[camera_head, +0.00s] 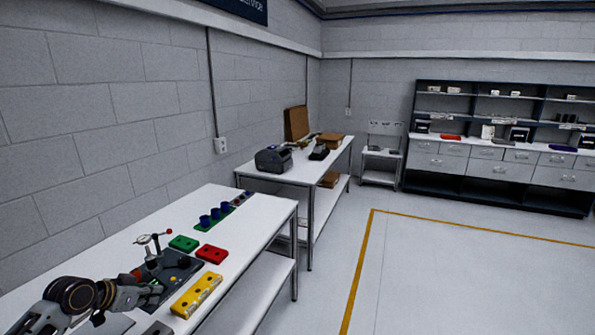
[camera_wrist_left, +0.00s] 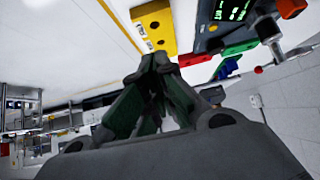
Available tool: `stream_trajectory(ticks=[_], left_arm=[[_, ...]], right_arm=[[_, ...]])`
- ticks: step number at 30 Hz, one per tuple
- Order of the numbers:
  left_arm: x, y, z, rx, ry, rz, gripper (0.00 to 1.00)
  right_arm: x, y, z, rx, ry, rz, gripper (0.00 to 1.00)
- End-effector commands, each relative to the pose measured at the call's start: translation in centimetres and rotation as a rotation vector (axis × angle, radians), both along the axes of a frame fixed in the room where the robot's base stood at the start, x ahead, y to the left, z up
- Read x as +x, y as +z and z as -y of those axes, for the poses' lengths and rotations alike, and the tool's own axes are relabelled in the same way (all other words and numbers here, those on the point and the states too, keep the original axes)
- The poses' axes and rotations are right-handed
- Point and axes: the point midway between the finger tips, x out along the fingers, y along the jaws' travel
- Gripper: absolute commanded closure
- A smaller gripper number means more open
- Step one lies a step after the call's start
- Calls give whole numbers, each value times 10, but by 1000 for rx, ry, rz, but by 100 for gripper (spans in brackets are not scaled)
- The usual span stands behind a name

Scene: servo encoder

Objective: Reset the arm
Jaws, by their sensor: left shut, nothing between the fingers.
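My left gripper (camera_head: 150,290) comes in from the lower left in the head view, low over the front edge of the dark device (camera_head: 184,269) on the white bench. In the left wrist view its fingers (camera_wrist_left: 155,62) come together with nothing held between them. The dark device shows there with a lit green display (camera_wrist_left: 231,10). A stand with a red-knobbed lever (camera_head: 168,232) rises at the device's back. A yellow block (camera_head: 197,296) with holes lies to the right of the gripper, apart from it. My right gripper is not in view.
A red block (camera_head: 212,254), a green block (camera_head: 184,243) and several blue cups (camera_head: 205,221) stand farther back on the bench (camera_head: 262,217). A second table (camera_head: 301,171) holds a dark printer-like machine (camera_head: 273,159). Open floor (camera_head: 430,275) lies to the right.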

Motion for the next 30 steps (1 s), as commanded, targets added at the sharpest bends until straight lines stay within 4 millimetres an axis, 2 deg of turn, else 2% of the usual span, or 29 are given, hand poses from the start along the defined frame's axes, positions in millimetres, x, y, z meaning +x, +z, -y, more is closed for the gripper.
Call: stream_trajectory(ticks=[8,17,23,30], left_arm=[[-12,-19,15,9,-10,-32,100],[-34,-48,40,27,-22,-85,100],[-61,-77,69,48,-33,-142,100],[-110,-112,114,83,-30,-228,100]], right_arm=[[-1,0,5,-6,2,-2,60],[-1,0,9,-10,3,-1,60],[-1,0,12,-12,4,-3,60],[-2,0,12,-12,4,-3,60]])
